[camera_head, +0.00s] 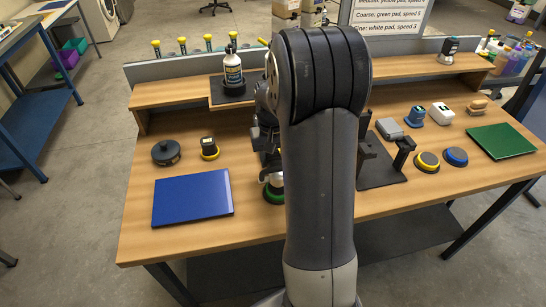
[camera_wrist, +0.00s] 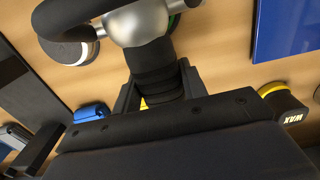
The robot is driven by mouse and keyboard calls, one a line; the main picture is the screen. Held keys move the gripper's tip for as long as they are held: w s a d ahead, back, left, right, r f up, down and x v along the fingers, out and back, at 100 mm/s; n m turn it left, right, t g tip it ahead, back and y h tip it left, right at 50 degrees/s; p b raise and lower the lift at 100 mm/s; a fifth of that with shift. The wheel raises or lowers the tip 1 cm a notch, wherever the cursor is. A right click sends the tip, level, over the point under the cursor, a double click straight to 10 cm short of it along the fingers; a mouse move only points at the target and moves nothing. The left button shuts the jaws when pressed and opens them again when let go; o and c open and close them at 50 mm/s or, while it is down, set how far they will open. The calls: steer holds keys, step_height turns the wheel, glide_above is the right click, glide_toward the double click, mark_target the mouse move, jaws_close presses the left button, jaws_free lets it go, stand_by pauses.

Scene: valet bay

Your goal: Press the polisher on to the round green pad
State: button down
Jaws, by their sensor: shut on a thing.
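In the head view the round green pad (camera_head: 273,196) lies on the table, partly hidden behind my arm. In the wrist view only a sliver of green (camera_wrist: 173,22) shows beside the polisher's head. The polisher (camera_wrist: 140,22) has a silver head and a black ribbed neck. My gripper (camera_wrist: 158,92) is shut on the neck. The polisher's head is over the green pad; I cannot tell whether they touch. In the head view my arm hides most of the gripper and polisher.
A blue panel (camera_head: 193,198), black round disc (camera_head: 166,154) and wax tin (camera_head: 209,150) are at left. At right are a dark stand (camera_head: 381,172), yellow pad (camera_head: 427,162), blue pad (camera_head: 455,157) and green panel (camera_head: 501,141).

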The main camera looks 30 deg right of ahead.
stand_by(0.4)
steer(key=shift+r+p, duration=3.55)
steer(key=shift+r, duration=1)
